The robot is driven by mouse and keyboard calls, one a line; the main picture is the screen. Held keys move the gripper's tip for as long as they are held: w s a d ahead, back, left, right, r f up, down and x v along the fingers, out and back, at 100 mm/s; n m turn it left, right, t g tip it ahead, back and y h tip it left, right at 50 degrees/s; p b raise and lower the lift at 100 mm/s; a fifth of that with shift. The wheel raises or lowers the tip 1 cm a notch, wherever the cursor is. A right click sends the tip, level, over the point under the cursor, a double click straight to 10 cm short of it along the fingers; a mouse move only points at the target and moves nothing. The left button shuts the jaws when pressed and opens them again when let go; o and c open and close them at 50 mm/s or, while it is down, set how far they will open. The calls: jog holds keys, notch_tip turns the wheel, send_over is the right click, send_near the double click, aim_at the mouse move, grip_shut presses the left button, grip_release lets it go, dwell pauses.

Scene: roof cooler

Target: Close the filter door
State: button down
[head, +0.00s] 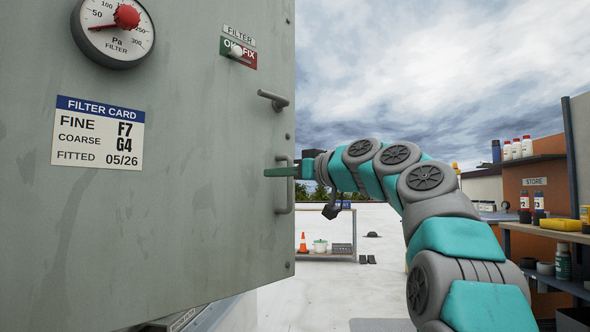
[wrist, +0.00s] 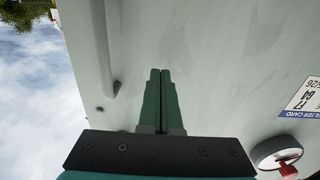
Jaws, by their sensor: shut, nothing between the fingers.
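The filter door (head: 200,220) is the large grey-green panel filling the left of the head view. Its upright bar handle (head: 284,200) is near the right edge, with a short lever (head: 272,100) above. My gripper (head: 268,172) is shut and empty, its green fingers overlapping the handle in the head view. In the wrist view the closed fingertips (wrist: 160,72) point at the bare door face (wrist: 215,70), beside the handle (wrist: 103,45) and not around it. I cannot tell whether the tips touch the door. The door's far edge is hidden.
The door carries a pressure gauge (head: 105,30), a filter card (head: 98,132) and an OK/FIX switch (head: 238,52). A labelled ledge (head: 185,320) shows below it. Store shelves (head: 550,229) stand at right. A low table (head: 325,257) is behind on the open white roof (head: 320,300).

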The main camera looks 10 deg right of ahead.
aim_at(257, 174)
jog(key=shift+x, duration=1.55)
